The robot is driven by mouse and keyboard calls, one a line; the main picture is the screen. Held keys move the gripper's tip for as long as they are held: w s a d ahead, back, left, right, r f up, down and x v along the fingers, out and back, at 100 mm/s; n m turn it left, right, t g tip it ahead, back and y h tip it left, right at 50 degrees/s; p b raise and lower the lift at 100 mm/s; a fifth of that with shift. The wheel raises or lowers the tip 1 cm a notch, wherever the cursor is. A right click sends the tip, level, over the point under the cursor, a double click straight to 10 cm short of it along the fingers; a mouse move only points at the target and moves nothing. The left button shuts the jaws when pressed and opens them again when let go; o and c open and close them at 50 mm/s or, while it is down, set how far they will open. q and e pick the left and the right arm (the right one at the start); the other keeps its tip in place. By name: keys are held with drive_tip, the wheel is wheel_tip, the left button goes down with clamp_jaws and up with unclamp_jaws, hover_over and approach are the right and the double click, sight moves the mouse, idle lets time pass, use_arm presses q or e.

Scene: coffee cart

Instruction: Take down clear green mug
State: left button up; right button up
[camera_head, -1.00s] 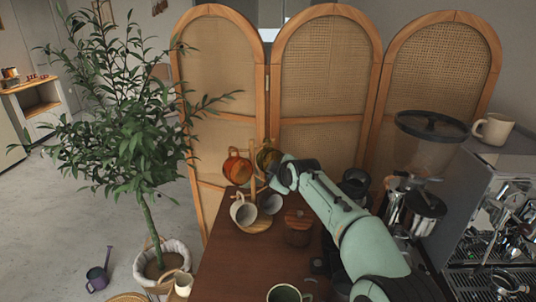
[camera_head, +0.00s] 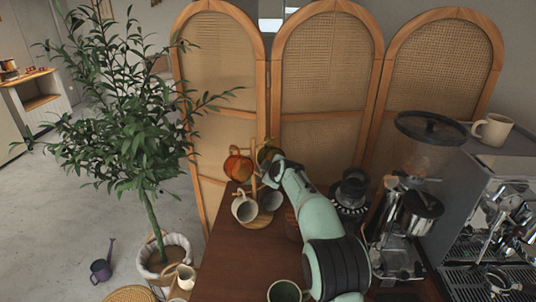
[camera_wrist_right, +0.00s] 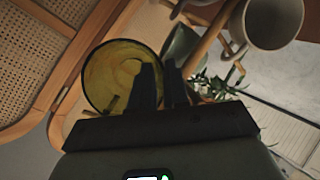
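The clear green mug (camera_head: 268,155) hangs on the wooden mug stand at the back of the brown cart, partly hidden by my right arm in the head view. In the right wrist view the yellow-green see-through mug (camera_wrist_right: 105,75) has its mouth toward the camera. My right gripper (camera_wrist_right: 159,68) is at the mug's rim, one dark finger in front of the mouth and the other just beyond the edge. A narrow gap shows between the fingers; contact is unclear. In the head view the right gripper (camera_head: 270,174) is beside the stand. My left gripper is not in view.
An orange mug (camera_head: 237,166), a white mug (camera_head: 244,208) and a grey mug (camera_head: 271,200) are on the stand close by. A dark green cup (camera_head: 284,291) stands at the cart's front. A grinder (camera_head: 430,150) and espresso machine (camera_head: 490,200) stand right. Rattan screen panels (camera_head: 325,70) are behind.

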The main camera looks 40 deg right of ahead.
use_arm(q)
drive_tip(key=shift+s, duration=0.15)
use_arm(e)
drive_tip(key=shift+s, duration=0.1)
drive_tip(key=shift+s, duration=0.15)
clamp_jaws()
drive_tip(key=d+r, duration=0.1)
drive_tip(key=d, duration=0.4)
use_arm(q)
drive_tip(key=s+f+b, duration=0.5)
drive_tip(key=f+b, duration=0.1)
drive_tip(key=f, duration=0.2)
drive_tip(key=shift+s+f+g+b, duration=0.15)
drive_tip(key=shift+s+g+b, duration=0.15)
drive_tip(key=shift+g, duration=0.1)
use_arm(e)
drive_tip(key=s+a+f, duration=0.1)
drive_tip(key=s+a, duration=0.1)
drive_tip(key=s, duration=0.5)
drive_tip(key=s+a+f, duration=0.1)
drive_tip(key=s+a, duration=0.1)
drive_tip(key=s, duration=0.5)
drive_tip(key=shift+s+a, duration=0.25)
drive_tip(key=shift+a, duration=0.1)
